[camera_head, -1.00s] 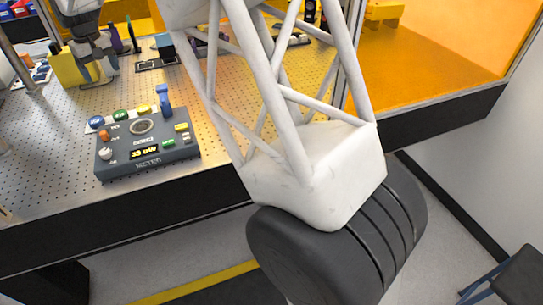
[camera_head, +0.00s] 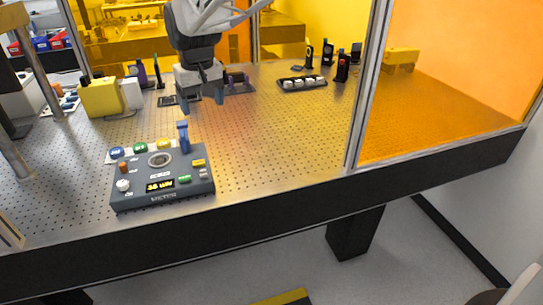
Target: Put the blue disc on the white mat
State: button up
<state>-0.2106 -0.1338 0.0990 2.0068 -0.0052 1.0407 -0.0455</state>
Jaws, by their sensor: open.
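A small blue disc (camera_head: 116,152) with a pale label lies at the left end of a row behind the grey meter box, beside a green disc (camera_head: 139,148) and a yellow disc (camera_head: 164,144). A pale strip shows under this row; I cannot tell whether it is a mat. No white mat can be clearly made out; a whitish sheet (camera_head: 66,104) with small items lies at the far left. My gripper (camera_head: 201,98) is open, pointing down over the perforated table, behind and right of the discs. Nothing shows between its fingers.
The grey meter box (camera_head: 162,183) stands near the front edge, with a blue upright piece (camera_head: 183,137) at its back. A yellow block (camera_head: 100,97) stands at left, a dark tray (camera_head: 302,83) at back right. A frame post (camera_head: 367,85) bounds the right. The table's middle right is clear.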

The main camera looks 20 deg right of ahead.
jog(key=s+d+f+m, duration=0.1)
jog(key=s+d, duration=0.3)
jog(key=s, duration=0.6)
jog(key=s+d+f+m, duration=0.1)
jog(key=s+d+f, duration=0.3)
jog(key=s, duration=0.6)
jog(key=s+d+f+m+t, duration=0.1)
jog(key=s+d+f, duration=0.2)
jog(key=s, duration=0.7)
jog(key=shift+d+f, duration=0.25)
jog(key=shift+d, duration=0.75)
